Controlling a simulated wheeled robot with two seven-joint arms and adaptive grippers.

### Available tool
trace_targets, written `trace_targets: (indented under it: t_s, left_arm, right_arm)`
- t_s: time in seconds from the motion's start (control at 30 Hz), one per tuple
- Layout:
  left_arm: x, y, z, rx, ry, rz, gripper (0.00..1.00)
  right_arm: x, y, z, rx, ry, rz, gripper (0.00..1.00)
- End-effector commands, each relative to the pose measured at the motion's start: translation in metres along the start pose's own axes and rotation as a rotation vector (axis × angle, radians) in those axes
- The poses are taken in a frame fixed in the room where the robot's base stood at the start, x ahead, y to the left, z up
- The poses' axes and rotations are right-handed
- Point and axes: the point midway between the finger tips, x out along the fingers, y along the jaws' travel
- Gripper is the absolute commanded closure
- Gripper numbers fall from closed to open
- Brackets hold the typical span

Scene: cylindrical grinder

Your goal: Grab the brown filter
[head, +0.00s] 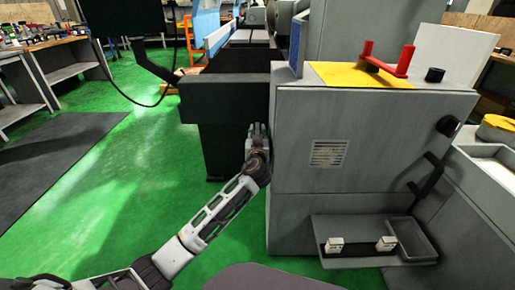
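I cannot pick out a brown filter in the head view. My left gripper (257,130) is near the middle of the view, its fingers pointing up, in front of the left edge of the grey machine cabinet (300,230). Its fingers are small and dark, and I cannot tell whether they are open or what, if anything, is between them. My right gripper is not in view.
A yellow plate (340,75) and a red handle (405,60) are on the cabinet top. A low tray (345,262) with two small white blocks juts from its front. A dark machine bed (225,100) stands behind my gripper.

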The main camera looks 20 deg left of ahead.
Motion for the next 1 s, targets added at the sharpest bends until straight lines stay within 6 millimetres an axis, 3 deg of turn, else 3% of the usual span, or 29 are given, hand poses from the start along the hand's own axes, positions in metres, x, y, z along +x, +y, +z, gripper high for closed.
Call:
trace_targets:
  t_s: [0.03,0.17,0.67,0.9,1.0]
  left_arm:
    - [0.000,0.000,0.000,0.000,0.000,0.000,0.84]
    - [0.000,0.000,0.000,0.000,0.000,0.000,1.00]
    - [0.000,0.000,-0.002,-0.001,0.001,0.000,1.00]
    - [0.000,0.000,-0.016,-0.001,0.001,0.000,1.00]
    - [0.000,0.000,-0.028,-0.003,0.001,0.000,1.00]
  right_arm:
    - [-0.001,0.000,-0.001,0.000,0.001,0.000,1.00]
    - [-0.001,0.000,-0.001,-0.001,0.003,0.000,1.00]
    - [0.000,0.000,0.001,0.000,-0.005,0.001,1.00]
    - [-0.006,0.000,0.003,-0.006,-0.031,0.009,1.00]
    - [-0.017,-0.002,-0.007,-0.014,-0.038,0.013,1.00]
